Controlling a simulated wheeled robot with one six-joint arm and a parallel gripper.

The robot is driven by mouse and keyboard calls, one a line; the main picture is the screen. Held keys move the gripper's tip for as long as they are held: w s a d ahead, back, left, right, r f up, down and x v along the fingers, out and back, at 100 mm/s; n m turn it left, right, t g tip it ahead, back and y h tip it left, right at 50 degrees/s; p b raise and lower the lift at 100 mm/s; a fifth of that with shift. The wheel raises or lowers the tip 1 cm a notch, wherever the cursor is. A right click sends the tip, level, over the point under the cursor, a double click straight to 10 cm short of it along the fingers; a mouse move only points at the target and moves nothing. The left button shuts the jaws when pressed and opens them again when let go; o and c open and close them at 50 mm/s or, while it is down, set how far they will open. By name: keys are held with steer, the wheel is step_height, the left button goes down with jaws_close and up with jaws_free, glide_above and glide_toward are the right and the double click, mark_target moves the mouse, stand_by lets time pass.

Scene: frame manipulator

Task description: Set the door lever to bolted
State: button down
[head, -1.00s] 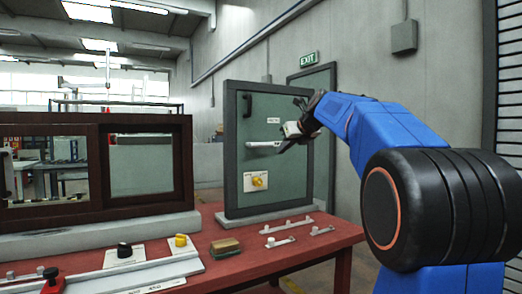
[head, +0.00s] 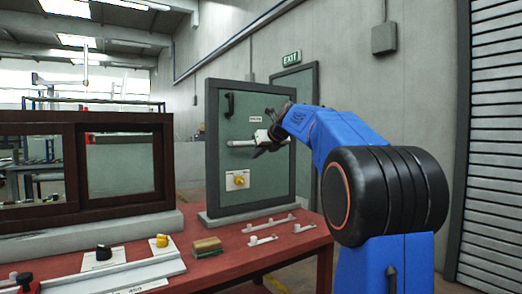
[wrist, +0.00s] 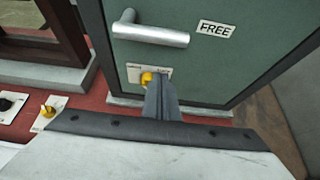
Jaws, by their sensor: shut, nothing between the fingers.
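The green door panel (head: 215,160) stands upright in a dark frame on the red bench. Its silver door lever (head: 240,143) lies about level across the panel. In the wrist view the lever (wrist: 150,34) runs right from its pivot, and a label (wrist: 215,29) beside it reads FREE. A yellow knob (head: 238,180) sits on a white plate below the lever; it also shows in the wrist view (wrist: 147,78), partly covered by my fingers. My gripper (head: 262,142) is shut and empty, near the lever's right end in the head view. In the wrist view its fingers (wrist: 160,90) appear below the lever, apart from it.
A brown framed window (head: 120,205) stands to the left. On the red bench (head: 228,258) are a black knob (head: 103,253), another yellow knob (head: 162,241), a sponge-like block (head: 207,246) and small silver handles (head: 262,240). Open floor shows right of the door in the wrist view.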

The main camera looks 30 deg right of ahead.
mark_target(241, 143)
steer(key=w+r, duration=0.2)
steer(key=w, duration=0.1)
steer(key=shift+w+r, duration=0.15)
steer(key=shift+r, duration=0.1)
steer(key=shift+r, duration=0.1)
stand_by(0.5)
